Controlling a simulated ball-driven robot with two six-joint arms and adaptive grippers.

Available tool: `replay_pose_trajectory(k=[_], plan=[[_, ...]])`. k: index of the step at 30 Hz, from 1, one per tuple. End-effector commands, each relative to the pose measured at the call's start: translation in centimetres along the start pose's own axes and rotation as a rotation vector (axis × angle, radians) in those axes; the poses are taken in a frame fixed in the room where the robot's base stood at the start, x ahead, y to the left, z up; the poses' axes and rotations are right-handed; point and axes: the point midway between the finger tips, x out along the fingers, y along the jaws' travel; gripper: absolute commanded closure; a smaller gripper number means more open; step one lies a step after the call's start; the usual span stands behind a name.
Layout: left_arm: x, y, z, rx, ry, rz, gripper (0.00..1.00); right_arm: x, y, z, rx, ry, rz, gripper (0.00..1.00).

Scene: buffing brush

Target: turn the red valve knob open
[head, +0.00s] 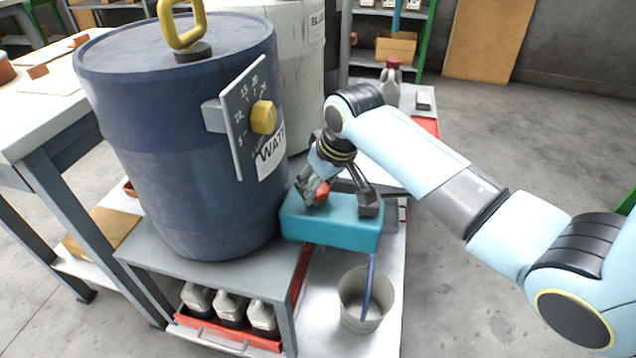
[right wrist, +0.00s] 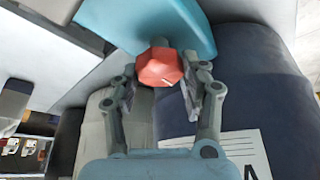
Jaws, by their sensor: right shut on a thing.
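The red valve knob (head: 322,193) sits on top of a teal block (head: 330,222) beside the blue drum. In the right wrist view the faceted red knob (right wrist: 160,67) is in front of the teal body (right wrist: 140,22). My right gripper (head: 340,196) reaches down to the knob from above. Its two fingers (right wrist: 163,80) stand on either side of the knob and are shut on it. In the head view the fingers partly hide the knob. My left gripper is not in view.
A large blue drum (head: 190,140) with a yellow-knobbed dial plate (head: 245,118) stands close on the left. A grey bucket (head: 366,300) holding a blue stick stands in front. Bottles (head: 228,308) sit on the red tray below. The floor at right is clear.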

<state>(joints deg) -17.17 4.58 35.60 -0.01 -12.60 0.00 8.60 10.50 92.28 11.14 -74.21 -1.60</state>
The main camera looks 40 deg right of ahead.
Motion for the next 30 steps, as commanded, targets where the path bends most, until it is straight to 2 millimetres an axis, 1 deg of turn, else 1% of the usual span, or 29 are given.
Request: replay_pose_trajectory(k=[5,11,21,30], plan=[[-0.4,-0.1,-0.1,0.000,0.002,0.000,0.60,-0.1,0.0,0.0,-0.021,0.000,-0.009,0.88],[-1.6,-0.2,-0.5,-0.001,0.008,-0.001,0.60,-0.3,0.1,-0.1,-0.102,0.000,-0.043,0.88],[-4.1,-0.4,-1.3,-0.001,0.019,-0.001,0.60,-0.3,0.1,-0.2,-0.368,-0.001,-0.154,0.88],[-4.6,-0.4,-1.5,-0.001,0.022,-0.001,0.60,-0.1,0.1,-0.2,-0.632,0.002,-0.263,0.88]])
